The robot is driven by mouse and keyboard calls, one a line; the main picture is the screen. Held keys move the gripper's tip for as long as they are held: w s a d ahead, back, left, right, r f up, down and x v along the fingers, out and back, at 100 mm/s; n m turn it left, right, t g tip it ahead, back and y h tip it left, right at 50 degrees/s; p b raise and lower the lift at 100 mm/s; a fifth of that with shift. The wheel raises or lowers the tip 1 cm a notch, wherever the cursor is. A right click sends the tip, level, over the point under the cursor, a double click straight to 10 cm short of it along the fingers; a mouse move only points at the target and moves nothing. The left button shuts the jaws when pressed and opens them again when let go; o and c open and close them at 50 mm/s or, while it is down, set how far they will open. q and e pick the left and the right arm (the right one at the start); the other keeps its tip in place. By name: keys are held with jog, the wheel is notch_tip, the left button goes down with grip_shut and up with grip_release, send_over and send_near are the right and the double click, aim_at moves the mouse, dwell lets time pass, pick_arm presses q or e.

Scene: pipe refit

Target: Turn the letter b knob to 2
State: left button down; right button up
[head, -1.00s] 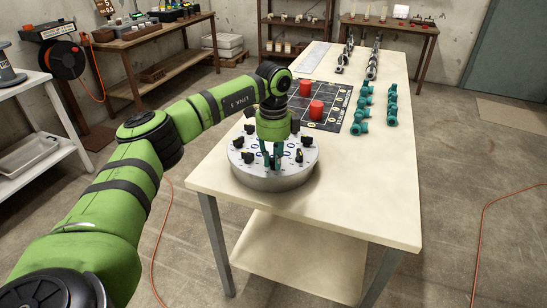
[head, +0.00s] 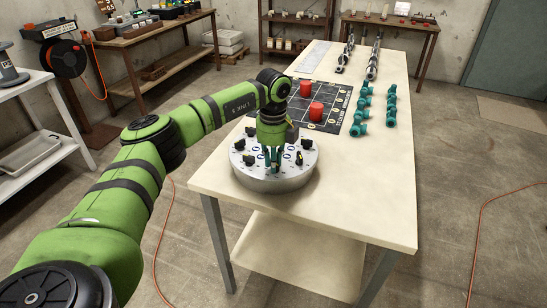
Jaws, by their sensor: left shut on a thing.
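A round silver panel (head: 273,184) with several black knobs stands on the near end of the table. One black knob (head: 249,160) shows left of my left gripper and another knob (head: 298,157) shows to its right. My left gripper (head: 272,160) points down over the middle of the panel. Its fingers are close together, shut on a knob that they mostly hide. The letters and numbers are too small to read, so I cannot tell which knob is b or where it points. My right gripper is not in view.
Several teal fittings (head: 391,104) and metal parts (head: 372,65) lie at the back right. The front right of the table is clear.

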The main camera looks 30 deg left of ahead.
pick_arm(q)
jog(key=m+p, duration=0.1)
jog(key=m, duration=0.3)
jog(key=shift+m, duration=0.3)
jog(key=m, duration=0.3)
jog(key=shift+w+m, duration=0.1)
jog(key=shift+m, duration=0.3)
jog(key=m, duration=0.4)
jog(key=shift+w+a, duration=0.1)
jog(key=shift+m, duration=2.1)
jog(key=c, duration=1.1)
grip_release()
jog(key=shift+c, duration=0.2)
